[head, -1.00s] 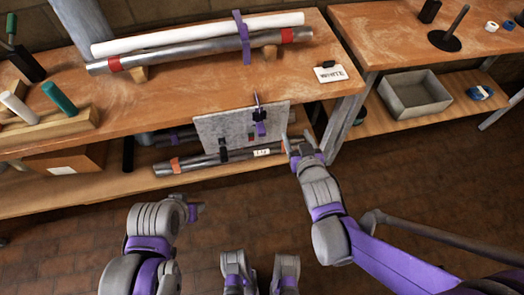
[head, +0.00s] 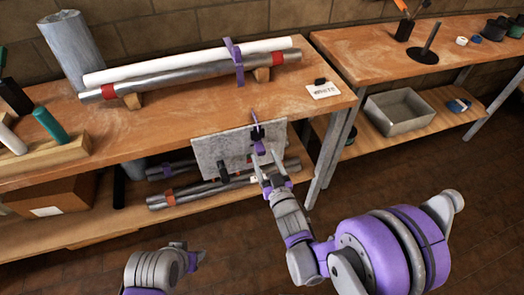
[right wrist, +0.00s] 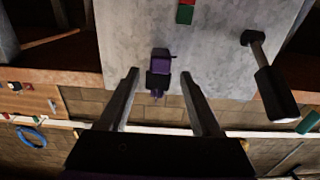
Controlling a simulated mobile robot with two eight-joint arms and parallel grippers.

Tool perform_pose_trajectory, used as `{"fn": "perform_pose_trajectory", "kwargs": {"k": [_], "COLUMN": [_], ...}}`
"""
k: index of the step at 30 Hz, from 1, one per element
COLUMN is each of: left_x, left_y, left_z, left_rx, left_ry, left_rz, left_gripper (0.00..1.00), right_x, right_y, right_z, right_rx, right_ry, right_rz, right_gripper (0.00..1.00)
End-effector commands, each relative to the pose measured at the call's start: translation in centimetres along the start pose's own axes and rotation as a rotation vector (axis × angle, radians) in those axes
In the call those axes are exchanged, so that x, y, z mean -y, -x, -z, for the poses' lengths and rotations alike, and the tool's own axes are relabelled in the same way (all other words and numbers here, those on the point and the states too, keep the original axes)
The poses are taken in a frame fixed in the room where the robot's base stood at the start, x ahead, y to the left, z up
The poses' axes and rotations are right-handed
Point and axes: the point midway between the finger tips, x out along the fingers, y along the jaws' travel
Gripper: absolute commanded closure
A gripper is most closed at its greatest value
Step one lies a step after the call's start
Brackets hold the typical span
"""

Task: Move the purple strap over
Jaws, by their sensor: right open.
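A purple strap (head: 234,60) wraps around a white tube (head: 190,60) and a metal pole (head: 200,74) on the bench. A smaller purple piece (head: 257,134) with a dark part sits at the grey plate (head: 212,150) hanging at the bench's front edge. My right gripper (head: 265,160) is open, just below this purple piece. In the right wrist view the purple piece (right wrist: 160,62) lies ahead of the open fingers (right wrist: 158,84), between their lines and apart from them. My left gripper (head: 195,260) is low in the head view; its fingers are unclear.
A white card (head: 323,91) lies at the bench's right end. Metal poles (head: 180,197) lie on the shelf below, partly behind the plate. A dark-ended handle (right wrist: 272,88) juts from the plate. A grey tray (head: 397,112) stands on the right bench's lower shelf.

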Motion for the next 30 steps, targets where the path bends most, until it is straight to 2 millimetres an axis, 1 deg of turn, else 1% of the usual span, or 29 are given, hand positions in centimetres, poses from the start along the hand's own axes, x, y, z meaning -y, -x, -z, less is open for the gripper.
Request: {"fn": "perform_pose_trajectory", "kwargs": {"k": [1, 3, 6, 10, 17, 18, 20, 21, 23, 24, 28, 29, 30], "left_x": [0.0, 0.0, 0.0, 0.0, 0.0, 0.0, 0.0, 0.0, 0.0, 0.0, 0.0, 0.0, 0.0], "left_y": [0.1, 0.1, 0.2, 0.2, 0.2, 0.2, 0.2, 0.2, 0.2, 0.2, 0.2, 0.2, 0.2], "left_z": [0.0, 0.0, 0.1, 0.1, 0.1, 0.1, 0.1, 0.1, 0.1, 0.1, 0.1, 0.1, 0.1], "left_rx": [0.000, 0.000, -0.001, -0.001, -0.001, -0.001, -0.001, -0.001, -0.001, -0.001, -0.001, -0.001, -0.001], "left_ry": [0.000, 0.000, 0.000, 0.000, 0.000, 0.000, 0.000, 0.000, 0.000, 0.000, 0.000, 0.000, 0.000], "left_rz": [0.000, 0.000, 0.000, 0.000, 0.000, 0.000, 0.000, 0.000, 0.000, 0.000, 0.000, 0.000, 0.000], "left_gripper": [0.50, 0.50, 0.50, 0.50, 0.50, 0.50, 0.50, 0.50, 0.50, 0.50, 0.50, 0.50, 0.50], "right_x": [0.0, 0.0, 0.0, 0.0, 0.0, 0.0, 0.0, 0.0, 0.0, 0.0, 0.0, 0.0, 0.0], "right_y": [-0.9, -1.8, -2.8, -3.3, -3.4, -3.4, -3.4, -3.4, -3.3, -3.3, -3.3, -3.3, -3.3], "right_z": [0.0, 0.0, 0.0, 0.0, 0.0, 0.0, 0.0, 0.0, 0.0, 0.0, 0.0, 0.0, 0.0], "right_rx": [0.000, 0.000, 0.001, 0.001, 0.001, 0.001, 0.001, 0.001, 0.001, 0.001, 0.001, 0.001, 0.001], "right_ry": [0.000, 0.000, 0.001, 0.000, 0.000, 0.000, 0.000, 0.000, 0.000, 0.000, 0.000, 0.000, 0.000], "right_rz": [0.000, 0.000, 0.000, 0.000, -0.001, -0.001, -0.001, -0.001, -0.001, -0.001, -0.001, -0.001, -0.001], "right_gripper": [0.35, 0.35, 0.35, 0.35, 0.35, 0.39, 0.49, 0.57, 0.67, 0.75, 0.98, 1.00, 1.00]}}
